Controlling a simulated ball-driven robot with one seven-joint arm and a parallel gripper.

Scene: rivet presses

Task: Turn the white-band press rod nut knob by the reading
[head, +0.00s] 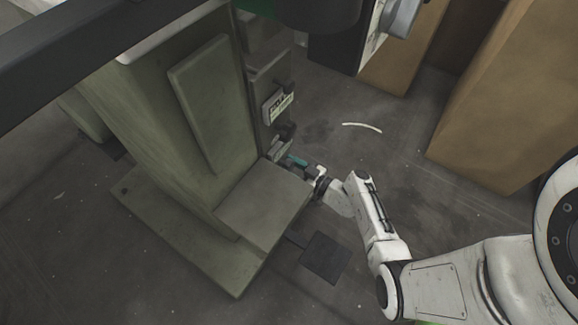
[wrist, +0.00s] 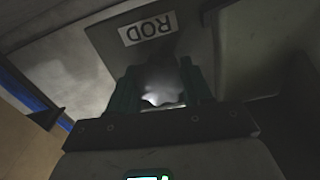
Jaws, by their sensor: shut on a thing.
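A grey-green press (head: 150,120) stands at the left in the head view. My gripper (head: 292,160) reaches in at the press's right side, above its low block, with teal fingers. In the wrist view a plate with a "ROD" label (wrist: 147,29) is upside down. Below it my gripper (wrist: 162,95) has its two teal fingers on either side of a pale, shiny knob (wrist: 160,85), and is shut on it. The knob's outline is dim and partly hidden by the fingers. A small gauge-like label box (head: 278,104) is on the press above my gripper; its reading is too small to tell.
A black foot pedal plate (head: 326,258) lies on the floor in front of the press. Brown boxes (head: 500,100) stand at the upper right. A pale curved mark (head: 362,127) is on the open floor between them and the press.

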